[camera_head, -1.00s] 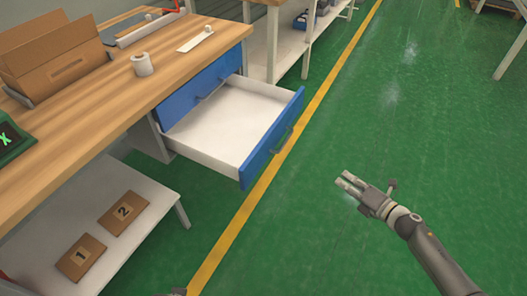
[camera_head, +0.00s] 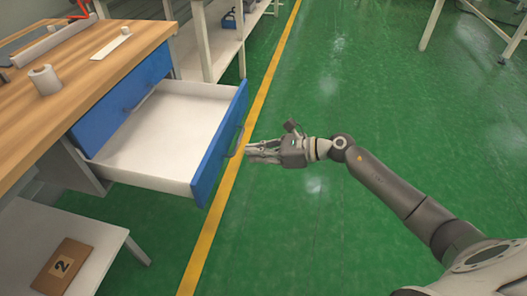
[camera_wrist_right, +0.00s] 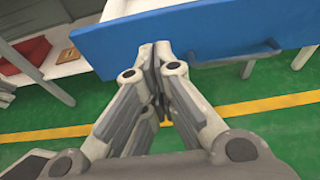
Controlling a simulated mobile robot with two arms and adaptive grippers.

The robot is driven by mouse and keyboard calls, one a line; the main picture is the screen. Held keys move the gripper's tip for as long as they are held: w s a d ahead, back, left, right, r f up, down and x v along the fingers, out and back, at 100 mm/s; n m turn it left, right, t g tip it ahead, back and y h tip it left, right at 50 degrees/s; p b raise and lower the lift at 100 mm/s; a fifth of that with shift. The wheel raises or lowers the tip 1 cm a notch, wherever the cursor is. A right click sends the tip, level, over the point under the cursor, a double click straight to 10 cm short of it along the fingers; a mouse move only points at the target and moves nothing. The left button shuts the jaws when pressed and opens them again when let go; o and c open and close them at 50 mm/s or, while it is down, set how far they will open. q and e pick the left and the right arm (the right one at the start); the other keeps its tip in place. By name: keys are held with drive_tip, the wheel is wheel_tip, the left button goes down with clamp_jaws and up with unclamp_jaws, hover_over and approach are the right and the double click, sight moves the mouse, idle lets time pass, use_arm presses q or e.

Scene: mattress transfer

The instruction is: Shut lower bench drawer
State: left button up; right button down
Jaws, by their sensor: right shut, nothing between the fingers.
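The lower bench drawer (camera_head: 165,135) is pulled far out, with a white, empty inside and a blue front (camera_head: 221,143) that has a dark handle (camera_head: 236,141). In the right wrist view the drawer's blue front (camera_wrist_right: 205,30) spans the top, with its handle (camera_wrist_right: 235,58) to the right of the fingers. My right gripper (camera_head: 250,152) is shut and empty, its fingertips pointing left at the drawer front, close to the handle. In the wrist view its fingertips (camera_wrist_right: 157,50) overlap the blue front; I cannot tell whether they touch. My left gripper is not in view.
A blue upper drawer (camera_head: 122,100) sits shut under the wooden benchtop (camera_head: 100,75). A rack (camera_head: 205,45) stands behind.

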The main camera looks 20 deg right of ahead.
sight(215, 152)
drive_tip(key=x, duration=0.5)
drive_tip(key=r+x, duration=0.1)
drive_tip(key=x, duration=0.2)
drive_tip(key=shift+w+a, duration=0.3)
drive_tip(key=shift+a, duration=0.1)
